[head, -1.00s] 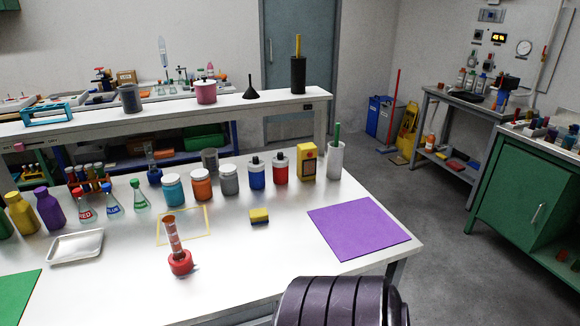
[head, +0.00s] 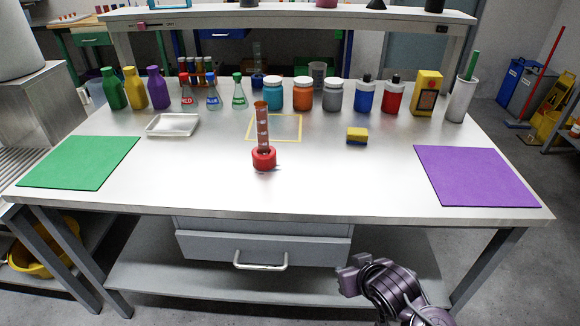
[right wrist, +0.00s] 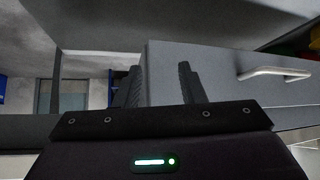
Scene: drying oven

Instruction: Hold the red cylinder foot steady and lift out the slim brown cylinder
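The slim brown cylinder (head: 262,128) stands upright in the red cylinder foot (head: 264,159) on the steel table, near the middle in the head view. White marks show on its side. My left gripper is not in view.
A yellow outlined square (head: 289,127) lies just behind the cylinder, with a sponge (head: 357,136) to its right. A metal tray (head: 173,125), green mat (head: 80,162) and purple mat (head: 474,175) lie around it. Bottles line the back. The table front is clear.

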